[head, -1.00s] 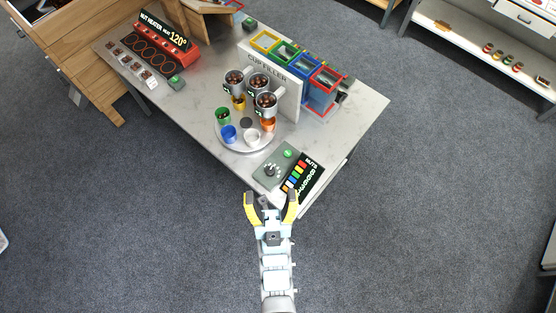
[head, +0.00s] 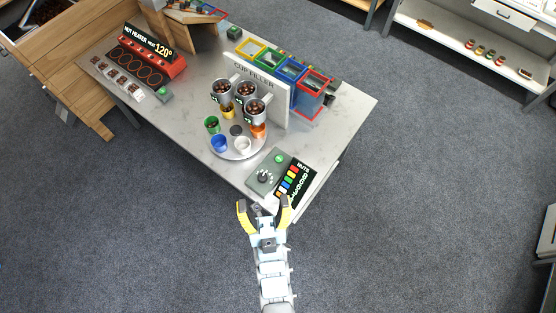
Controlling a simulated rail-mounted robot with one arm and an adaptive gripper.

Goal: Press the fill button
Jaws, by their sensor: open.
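The control panel (head: 262,180) is a grey-green plate near the table's front corner. It carries a round green button (head: 279,158) and a dark knob (head: 265,177). A black nuts board (head: 293,181) with coloured bars stands beside it on the right. I cannot read the label on the green button. Another small green button (head: 163,93) is by the nut heater. My gripper (head: 263,203) is open and empty, its yellow and black fingers apart, at the table's front edge just short of the panel. It touches nothing that I can see.
The cup filler (head: 262,85) has several coloured bins behind and metal hoppers of nuts in front. Below them is a round turntable (head: 250,153) with coloured cups. The red nut heater (head: 150,58) is at the far left. The front left tabletop is clear.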

